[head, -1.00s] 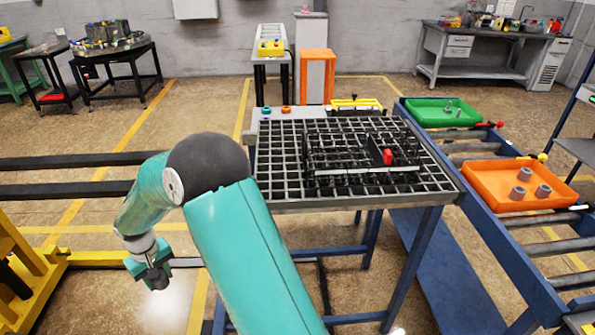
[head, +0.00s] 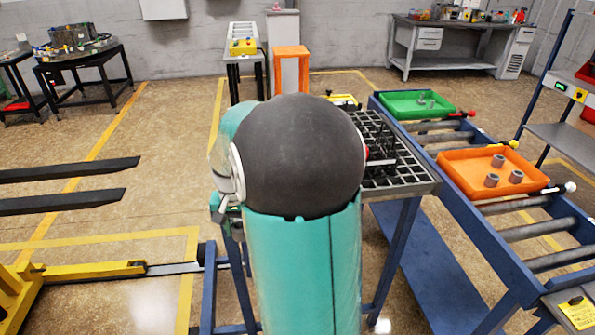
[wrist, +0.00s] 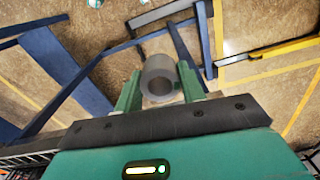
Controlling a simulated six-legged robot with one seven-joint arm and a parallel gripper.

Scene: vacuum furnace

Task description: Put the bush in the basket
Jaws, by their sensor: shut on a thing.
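In the wrist view my gripper (wrist: 160,76) is shut on a grey, ring-shaped bush (wrist: 159,62), held between its two green fingers with the hole facing the camera. Floor and blue table framing show beyond it. In the head view my arm's large dark joint hides the held bush and most of the gripper. The black basket (head: 382,142) sits on the grid-topped table (head: 415,185). Only its right part shows past my arm, with a bit of red at its edge.
A blue roller conveyor (head: 530,230) at right carries an orange tray (head: 465,178) with several grey bushes and a green tray (head: 395,105) with small parts. Yellow machinery (head: 95,272) and dark fork bars (head: 65,185) stand at left. Floor between is open.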

